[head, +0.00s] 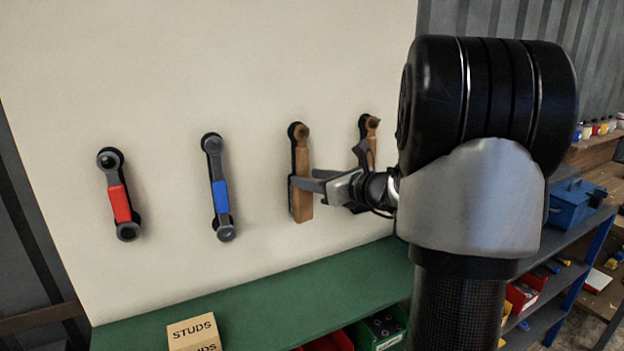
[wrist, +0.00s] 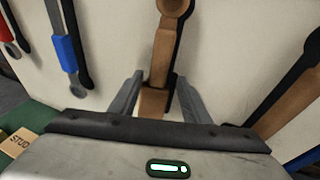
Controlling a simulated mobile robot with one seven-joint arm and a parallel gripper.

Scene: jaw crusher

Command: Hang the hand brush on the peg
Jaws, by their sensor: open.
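A brown wooden-handled tool, seemingly the hand brush (head: 303,170), hangs upright against the pale board, its top at a dark round mount; the peg itself cannot be made out. A black shape shows along its left side. In the wrist view the brush (wrist: 162,62) stands between the two grey fingers. My gripper (head: 300,184) is open, with a finger on either side of the lower handle. Small gaps show beside the handle in the wrist view (wrist: 156,95). No bristles are clearly visible.
A red-handled wrench (head: 119,200) and a blue-handled wrench (head: 221,195) hang to the left. Another wooden tool (head: 371,128) hangs close on the right, partly hidden by my gripper.

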